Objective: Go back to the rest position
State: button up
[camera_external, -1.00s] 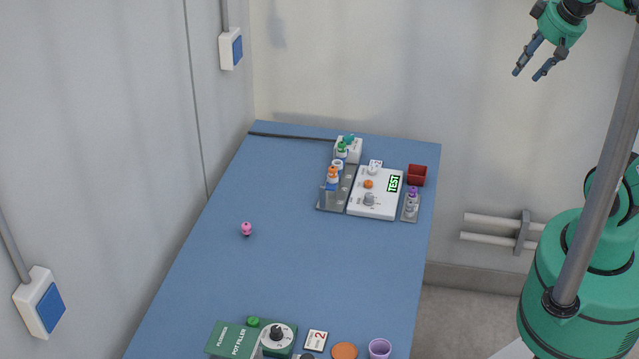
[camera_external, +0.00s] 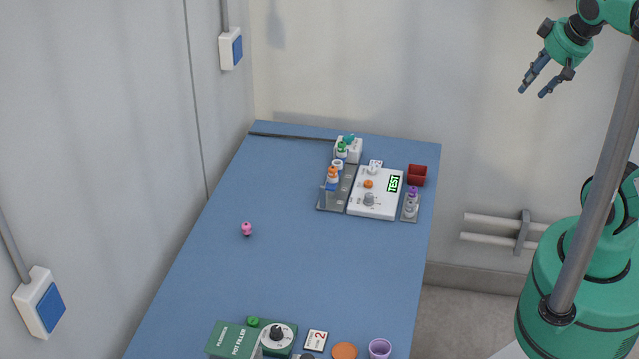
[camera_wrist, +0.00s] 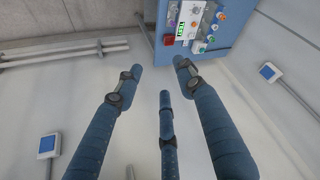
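My gripper (camera_external: 533,92) is raised high at the upper right in the external view, well above and to the right of the blue table (camera_external: 290,265). Its fingers are spread apart with nothing between them. In the wrist view the blue fingers of my gripper (camera_wrist: 158,85) stand apart and hold nothing. Beyond them the blue table (camera_wrist: 150,25) shows at the top.
A white device with a "TEST" display (camera_external: 375,193) stands at the table's far right, beside bottle racks and a red box (camera_external: 417,175). A pink item (camera_external: 247,229) lies left of centre. A green pot filler (camera_external: 232,340) and a purple cup (camera_external: 380,348) are at the near edge.

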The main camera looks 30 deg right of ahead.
notch_tip(320, 180, down, 7)
jog(key=b, duration=0.6)
